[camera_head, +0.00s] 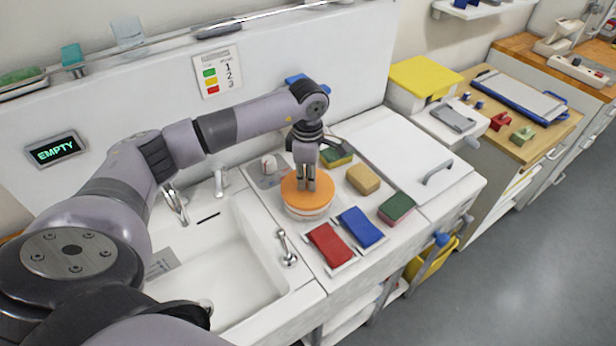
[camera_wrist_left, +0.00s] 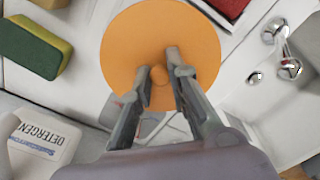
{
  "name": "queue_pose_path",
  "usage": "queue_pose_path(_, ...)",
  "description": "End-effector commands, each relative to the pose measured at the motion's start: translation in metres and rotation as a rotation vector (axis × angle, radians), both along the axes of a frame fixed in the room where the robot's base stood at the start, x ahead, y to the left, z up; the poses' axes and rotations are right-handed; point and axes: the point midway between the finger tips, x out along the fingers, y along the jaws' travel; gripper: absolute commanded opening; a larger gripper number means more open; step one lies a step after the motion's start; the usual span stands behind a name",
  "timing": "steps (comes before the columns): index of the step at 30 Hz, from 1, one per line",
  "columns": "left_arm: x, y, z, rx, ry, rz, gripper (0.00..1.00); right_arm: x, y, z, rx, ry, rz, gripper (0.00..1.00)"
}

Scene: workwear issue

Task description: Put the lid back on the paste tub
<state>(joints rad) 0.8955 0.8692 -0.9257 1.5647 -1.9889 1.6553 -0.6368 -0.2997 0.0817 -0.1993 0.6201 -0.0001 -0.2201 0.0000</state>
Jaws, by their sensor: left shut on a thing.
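The orange round lid (camera_head: 293,186) is over the white paste tub (camera_head: 309,213) on the counter right of the sink. My left gripper (camera_head: 306,188) points down from above, its fingers closed on the small knob at the middle of the lid. In the left wrist view the lid (camera_wrist_left: 130,45) fills the top middle, with the left fingertips (camera_wrist_left: 161,72) on either side of the knob. The lid looks level, and I cannot tell whether it rests fully on the rim. The lid hides the tub's opening. My right gripper is not in view.
A red cloth (camera_head: 328,244) and a blue cloth (camera_head: 360,228) lie in front of the tub. A tan sponge (camera_head: 363,179) and a green-and-red sponge (camera_head: 397,208) are to its right. A detergent bottle (camera_wrist_left: 42,140) stands close behind. The sink (camera_head: 225,262) is left.

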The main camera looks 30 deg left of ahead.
Motion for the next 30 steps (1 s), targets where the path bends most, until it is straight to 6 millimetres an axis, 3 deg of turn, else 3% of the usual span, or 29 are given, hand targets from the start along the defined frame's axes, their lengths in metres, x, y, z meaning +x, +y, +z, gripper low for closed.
queue_pose_path(30, 0.0004, 0.0002, -0.0026, 0.0, -0.001, 0.0, 0.0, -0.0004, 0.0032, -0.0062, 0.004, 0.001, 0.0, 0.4)
